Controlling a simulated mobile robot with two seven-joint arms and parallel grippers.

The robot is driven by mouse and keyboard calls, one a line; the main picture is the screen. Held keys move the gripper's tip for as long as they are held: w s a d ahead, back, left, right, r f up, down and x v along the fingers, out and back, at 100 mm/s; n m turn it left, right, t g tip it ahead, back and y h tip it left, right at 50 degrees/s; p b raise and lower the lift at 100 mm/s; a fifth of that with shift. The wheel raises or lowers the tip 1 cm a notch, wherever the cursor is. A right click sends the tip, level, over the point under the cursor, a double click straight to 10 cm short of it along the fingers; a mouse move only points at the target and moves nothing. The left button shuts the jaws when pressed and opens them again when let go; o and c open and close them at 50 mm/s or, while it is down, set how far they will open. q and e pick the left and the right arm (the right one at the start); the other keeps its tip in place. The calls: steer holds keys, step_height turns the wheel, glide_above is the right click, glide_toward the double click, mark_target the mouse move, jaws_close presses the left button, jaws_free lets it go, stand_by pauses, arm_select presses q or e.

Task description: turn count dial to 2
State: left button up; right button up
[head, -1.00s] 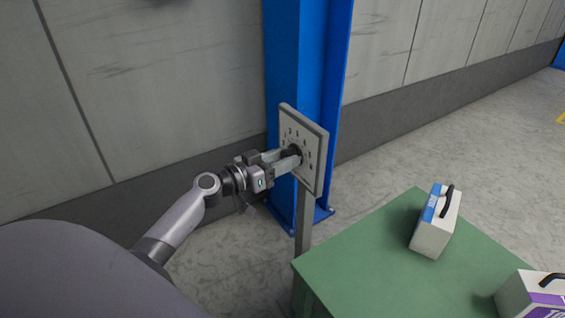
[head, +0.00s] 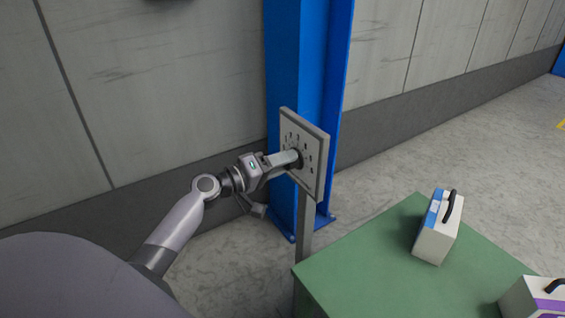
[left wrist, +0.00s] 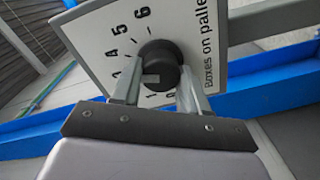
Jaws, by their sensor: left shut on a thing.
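The count dial is a round black knob (left wrist: 160,62) on a pale square panel (head: 316,160). In the left wrist view, printed numbers run around the knob, and the panel (left wrist: 95,30) also reads "Boxes on palle...". A pale mark on the knob points left in that view, toward the low numbers; I cannot tell exactly which. My left gripper (head: 291,158) reaches the panel from the left, shut on the knob. In the left wrist view, the fingers of my left gripper (left wrist: 160,88) lie on either side of the knob and partly hide the numbers. My right gripper is not in view.
The panel stands on a grey post (head: 304,225) before a blue column (head: 285,60) and grey wall. A green table (head: 365,260) is at lower right, carrying a white-and-blue handled box (head: 436,240) and a white-and-purple one (head: 530,300). The floor behind the table is clear.

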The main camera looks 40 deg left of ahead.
arm_select(q)
steer(key=n+p, duration=0.2)
steer(key=n, duration=0.7)
steer(key=shift+f+p, duration=0.15)
steer(key=shift+p, duration=0.15)
steer(key=shift+n, duration=0.3)
steer(key=o, duration=1.1)
steer(key=shift+c, duration=0.2)
steer(key=shift+s, duration=0.1)
steer(key=b+v, duration=0.1)
steer(key=v, duration=0.6)
